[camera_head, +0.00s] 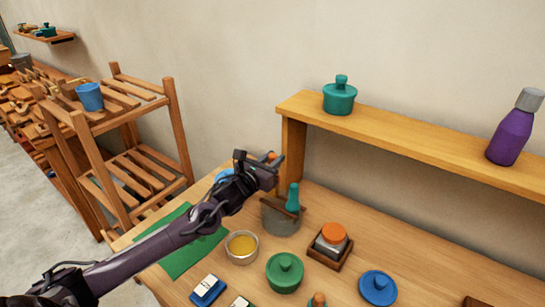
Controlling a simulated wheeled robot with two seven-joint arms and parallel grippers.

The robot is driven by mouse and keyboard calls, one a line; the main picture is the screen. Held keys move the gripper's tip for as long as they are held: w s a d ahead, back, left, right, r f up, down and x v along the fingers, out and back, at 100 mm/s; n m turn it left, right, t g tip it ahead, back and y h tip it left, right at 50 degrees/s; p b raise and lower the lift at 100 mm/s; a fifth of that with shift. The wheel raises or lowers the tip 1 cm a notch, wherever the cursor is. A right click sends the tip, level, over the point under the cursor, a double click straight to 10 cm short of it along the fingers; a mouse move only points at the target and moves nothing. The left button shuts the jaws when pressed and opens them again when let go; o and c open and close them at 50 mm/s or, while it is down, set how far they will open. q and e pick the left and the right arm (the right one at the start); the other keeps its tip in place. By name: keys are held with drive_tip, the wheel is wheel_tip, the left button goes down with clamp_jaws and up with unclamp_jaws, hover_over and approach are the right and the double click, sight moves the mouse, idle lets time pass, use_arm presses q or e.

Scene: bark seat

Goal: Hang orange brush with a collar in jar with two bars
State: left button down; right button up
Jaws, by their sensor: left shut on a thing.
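My left gripper (272,172) comes in from the left, above and behind-left of the jar. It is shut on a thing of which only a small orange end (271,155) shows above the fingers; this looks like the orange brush. Its collar and lower part are hidden or too small to make out. The grey jar with two bars (281,222) stands on the table below the gripper, with brown bars across its top. A teal handled thing (293,197) stands upright at the jar's right side. My right gripper is not in view.
A wooden shelf (410,143) behind holds a teal lidded pot (340,96) and a purple bottle (512,130). On the table (335,280) are a yellow-filled bowl (242,247), an orange-topped jar in a wooden tray (332,239), a green pot (284,272) and a blue lid (378,288).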

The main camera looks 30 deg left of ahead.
use_arm(q)
wheel_tip(320, 180, down, 2)
drive_tip(key=shift+f+b, duration=0.1)
drive_tip(key=shift+b, duration=0.4)
drive_tip(key=shift+s+f+b, duration=0.1)
drive_tip(key=shift+f+b, duration=0.4)
drive_tip(key=shift+f, duration=0.35)
wheel_tip(320, 180, down, 2)
drive_tip(key=shift+f+b, duration=0.25)
drive_tip(key=shift+b, duration=0.8)
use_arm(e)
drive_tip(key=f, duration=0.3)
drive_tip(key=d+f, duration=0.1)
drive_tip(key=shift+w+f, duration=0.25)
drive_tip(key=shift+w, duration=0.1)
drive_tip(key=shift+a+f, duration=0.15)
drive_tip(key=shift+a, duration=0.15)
use_arm(q)
drive_tip(key=shift+f+b, duration=0.55)
drive_tip(key=shift+b, duration=0.15)
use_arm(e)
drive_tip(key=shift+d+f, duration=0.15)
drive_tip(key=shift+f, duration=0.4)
use_arm(q)
drive_tip(key=c, duration=0.8)
unclamp_jaws()
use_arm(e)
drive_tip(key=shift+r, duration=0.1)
